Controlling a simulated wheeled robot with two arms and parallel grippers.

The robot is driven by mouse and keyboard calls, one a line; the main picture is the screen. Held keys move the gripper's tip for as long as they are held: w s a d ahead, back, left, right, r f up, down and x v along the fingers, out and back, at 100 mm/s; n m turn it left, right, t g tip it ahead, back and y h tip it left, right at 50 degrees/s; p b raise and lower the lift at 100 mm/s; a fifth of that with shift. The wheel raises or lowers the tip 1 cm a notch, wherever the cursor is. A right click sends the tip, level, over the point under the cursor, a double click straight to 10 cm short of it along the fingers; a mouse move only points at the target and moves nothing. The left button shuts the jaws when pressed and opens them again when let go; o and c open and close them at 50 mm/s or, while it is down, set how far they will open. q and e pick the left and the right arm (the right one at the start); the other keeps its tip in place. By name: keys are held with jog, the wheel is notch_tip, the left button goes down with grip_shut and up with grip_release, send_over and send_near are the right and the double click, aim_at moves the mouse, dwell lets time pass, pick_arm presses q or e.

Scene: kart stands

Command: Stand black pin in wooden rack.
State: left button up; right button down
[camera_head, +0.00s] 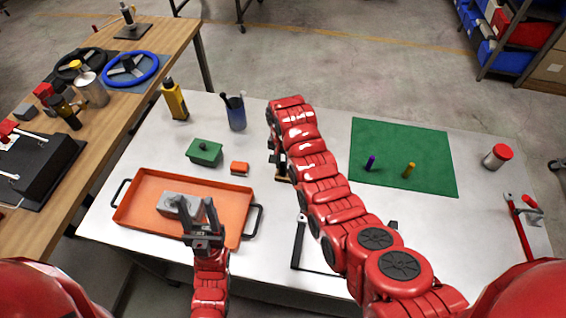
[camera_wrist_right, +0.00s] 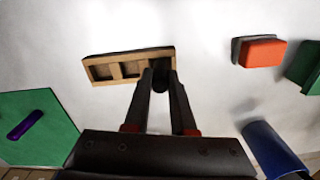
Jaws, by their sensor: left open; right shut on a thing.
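The wooden rack (camera_wrist_right: 103,71) lies on the white table, with square openings showing in the right wrist view. In the head view only a sliver of the rack (camera_head: 283,179) shows beside my right arm. My right gripper (camera_wrist_right: 161,82) is shut on a dark thing, seemingly the black pin (camera_wrist_right: 160,81), at the rack's right end in the wrist view. The fingers hide most of it, so I cannot tell whether it is inside an opening or above it. My left gripper (camera_head: 196,205) is open and empty over the orange tray, by a grey block (camera_head: 176,206).
The orange tray (camera_head: 147,186) has black handles. A green box (camera_head: 204,152), an orange block (camera_head: 240,168) and a blue cup (camera_head: 236,115) stand near the rack. A green mat (camera_head: 395,140) holds a purple pin (camera_head: 370,162) and a yellow pin (camera_head: 409,170).

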aim_at(283, 163)
jog(key=shift+f, duration=0.25)
jog(key=c, duration=0.8)
grip_release()
jog(key=shift+r, duration=0.1)
jog(key=shift+o, duration=0.2)
jog(key=shift+r, duration=0.15)
jog(key=shift+r+b, duration=0.45)
notch_tip(283, 163, up, 4)
jog(key=shift+f, duration=0.1)
notch_tip(283, 163, up, 7)
jog(key=p, duration=0.5)
